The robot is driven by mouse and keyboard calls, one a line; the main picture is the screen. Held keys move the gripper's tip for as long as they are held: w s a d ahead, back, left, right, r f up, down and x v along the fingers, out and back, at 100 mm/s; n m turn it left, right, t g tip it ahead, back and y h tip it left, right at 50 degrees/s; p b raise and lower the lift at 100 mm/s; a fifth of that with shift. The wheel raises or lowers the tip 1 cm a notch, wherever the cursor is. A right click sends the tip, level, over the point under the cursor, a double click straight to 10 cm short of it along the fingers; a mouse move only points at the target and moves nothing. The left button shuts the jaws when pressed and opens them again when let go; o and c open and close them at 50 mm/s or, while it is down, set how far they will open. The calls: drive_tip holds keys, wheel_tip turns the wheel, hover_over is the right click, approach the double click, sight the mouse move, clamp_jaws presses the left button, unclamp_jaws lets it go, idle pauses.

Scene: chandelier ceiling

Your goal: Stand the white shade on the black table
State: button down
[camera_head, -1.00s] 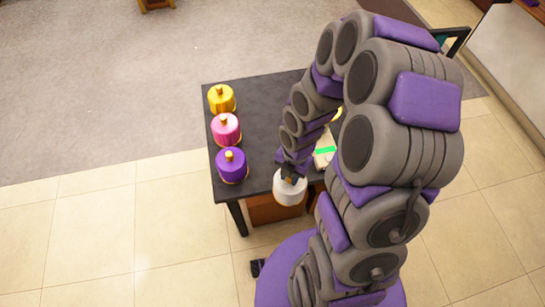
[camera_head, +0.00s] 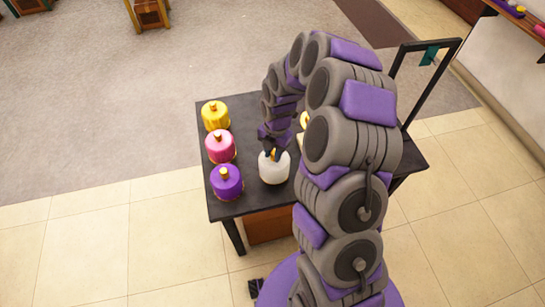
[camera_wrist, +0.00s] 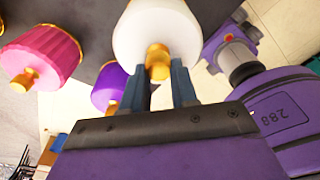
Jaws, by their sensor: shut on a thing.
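The white shade (camera_head: 274,170) is over the front part of the black table (camera_head: 243,122), right of the purple shade. My gripper (camera_head: 272,153) is above it, shut on its gold knob. In the wrist view my two fingers flank the knob of the white shade (camera_wrist: 155,30). The shade looks upright in the head view. I cannot tell whether its base touches the tabletop. My arm hides the right part of the table.
A yellow shade (camera_head: 215,115), a pink shade (camera_head: 220,147) and a purple shade (camera_head: 227,182) stand in a row along the table's left edge. A black frame (camera_head: 425,85) rises at the table's right. Bare tabletop shows behind the white shade.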

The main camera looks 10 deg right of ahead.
drive_tip(key=shift+w, duration=0.35)
wheel_tip(320, 180, down, 4)
drive_tip(key=shift+r+b, duration=0.1)
drive_tip(key=shift+b, duration=0.45)
drive_tip(key=shift+r, duration=0.1)
drive_tip(key=c, duration=0.9)
unclamp_jaws()
drive_tip(key=shift+o, duration=0.2)
